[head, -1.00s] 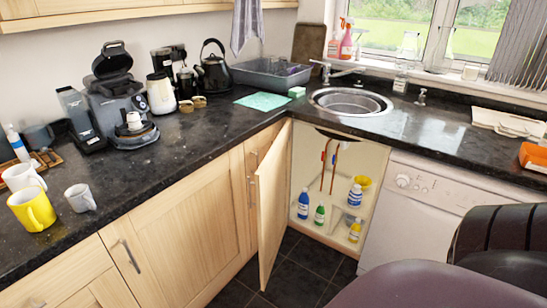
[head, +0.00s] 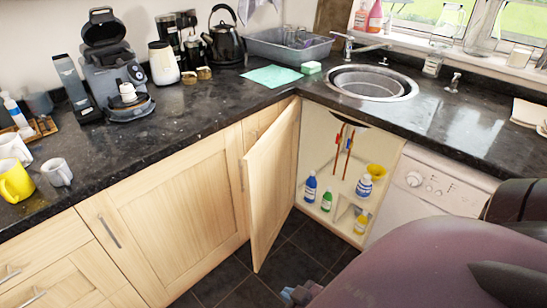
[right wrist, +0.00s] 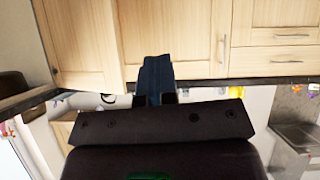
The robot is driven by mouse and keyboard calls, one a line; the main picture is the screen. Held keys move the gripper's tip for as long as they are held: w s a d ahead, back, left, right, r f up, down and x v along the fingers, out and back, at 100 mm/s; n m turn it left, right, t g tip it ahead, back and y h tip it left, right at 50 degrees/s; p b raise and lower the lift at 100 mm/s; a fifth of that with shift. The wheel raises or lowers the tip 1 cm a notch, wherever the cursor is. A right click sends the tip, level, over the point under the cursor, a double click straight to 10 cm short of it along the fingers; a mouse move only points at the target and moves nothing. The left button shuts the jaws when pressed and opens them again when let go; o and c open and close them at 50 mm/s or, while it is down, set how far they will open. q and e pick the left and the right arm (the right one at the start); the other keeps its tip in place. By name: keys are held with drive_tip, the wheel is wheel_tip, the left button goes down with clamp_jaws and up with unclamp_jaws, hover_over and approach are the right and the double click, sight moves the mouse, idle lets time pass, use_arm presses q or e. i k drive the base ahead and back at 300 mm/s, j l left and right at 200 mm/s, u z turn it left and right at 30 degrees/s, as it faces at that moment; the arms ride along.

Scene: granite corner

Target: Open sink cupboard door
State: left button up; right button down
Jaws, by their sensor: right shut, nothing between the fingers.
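The sink cupboard door (head: 271,185) stands wide open, swung out to the left, with its handle on its outer face. The open sink cupboard (head: 325,150) shows its pale inside, with copper pipes and several bottles. My right gripper (head: 300,293) is low at the bottom of the head view, over the floor in front of the cupboard and apart from the door. In the right wrist view its fingers (right wrist: 156,68) are together and empty, with wooden cupboard fronts beyond them. My left gripper is not in view.
A white dishwasher (head: 430,198) stands right of the cupboard. The dark tiled floor (head: 240,280) is free in front of the door. The black counter (head: 200,115) carries several appliances and mugs, and the round sink (head: 372,82) sits above the cupboard.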

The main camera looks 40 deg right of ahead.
sight(269, 166)
drive_tip(key=l, duration=0.45)
drive_tip(key=k+l, duration=0.15)
drive_tip(key=l, duration=0.7)
drive_tip(key=k, duration=0.05)
